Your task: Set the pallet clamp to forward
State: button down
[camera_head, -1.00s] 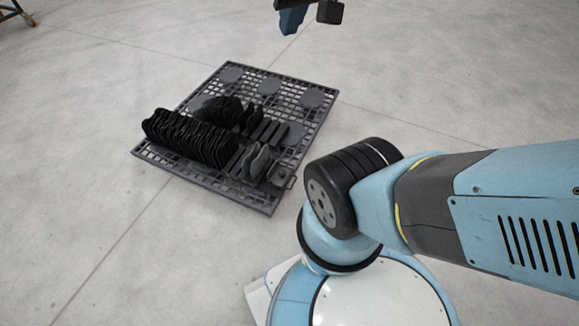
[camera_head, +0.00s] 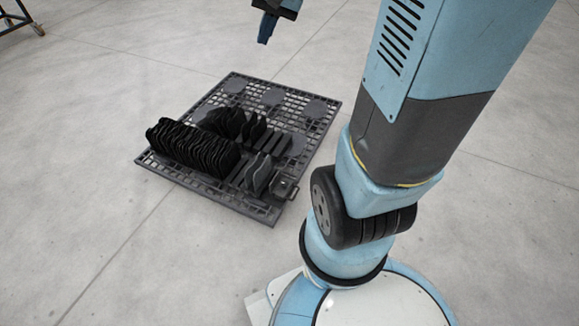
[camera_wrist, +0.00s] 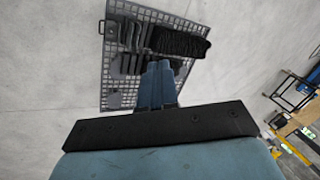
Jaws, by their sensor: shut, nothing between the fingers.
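A dark grey grid pallet (camera_head: 318,118) lies on the floor and also shows in the wrist view (camera_wrist: 118,84). A small grey fitting (camera_head: 284,187), which looks like the clamp, sits at the pallet's near right corner. Its setting is too small to read, and I cannot make it out clearly in the wrist view. My gripper (camera_head: 264,38) is above and beyond the pallet's far edge in the head view, well apart from it. Its blue fingers (camera_wrist: 158,84) are together and empty, and they cover part of the pallet in the wrist view.
A row of black ridged pieces (camera_head: 192,148) stands along the pallet's near left side, with several grey upright plates beside it. Concrete floor around the pallet is clear. A wheeled cart (camera_head: 20,18) stands far left. The wrist view shows a dark frame (camera_wrist: 296,92) at right.

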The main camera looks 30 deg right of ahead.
jog(key=w+d+f+m+y, duration=0.1)
jog(key=w+d+f+m, duration=0.25)
jog(key=w+f, duration=0.4)
jog(key=w+d+f+m+y, duration=0.2)
jog(key=w+d+f, duration=0.2)
jog(key=w+f, duration=0.3)
jog(key=w+d+f+m+t, duration=0.1)
jog(key=w+d+f+m, duration=0.3)
jog(key=f, duration=0.8)
jog(key=s+d+f+m+t, duration=0.1)
jog(key=d+f+m, duration=0.2)
jog(key=d+f, duration=0.65)
jog(key=s+d+f+m+t, duration=0.1)
jog(key=s+f+m, duration=0.15)
jog(key=f, duration=0.95)
jog(key=s+d+f+m, duration=0.2)
jog(key=f+m, duration=0.1)
jog(key=f, duration=0.8)
jog(key=s+f+m, duration=0.2)
jog(key=s+f, duration=0.2)
jog(key=f, duration=0.3)
jog(key=s+f+m+h, duration=0.1)
jog(key=s+f+m, duration=0.1)
jog(key=s+f, duration=0.2)
jog(key=s+f+m, duration=0.1)
jog(key=s+f, duration=0.4)
jog(key=f, duration=0.6)
jog(key=shift+a+m+h, duration=0.3)
jog(key=shift+m+h, duration=0.1)
jog(key=shift+f, duration=0.1)
